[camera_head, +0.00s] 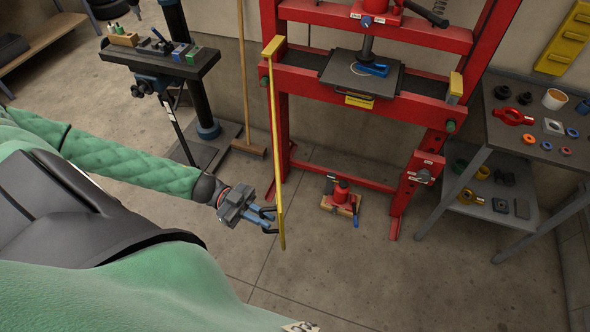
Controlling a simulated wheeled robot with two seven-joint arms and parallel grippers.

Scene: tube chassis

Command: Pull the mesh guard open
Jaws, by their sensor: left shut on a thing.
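The mesh guard (276,150) is a thin yellow frame at the left side of the red press (281,120). It shows almost edge-on, standing out from the press toward me, so its mesh face cannot be made out. The press opening behind it is uncovered. My left gripper (268,219) is at the guard's lower near part, shut on a dark handle at its left side. The fingers hide part of the handle. My right gripper is not in view.
A broom (246,100) leans on the wall left of the guard, beside a drill press table (158,60). A grey shelf table (530,125) with parts stands at the right. The floor in front of the press is clear.

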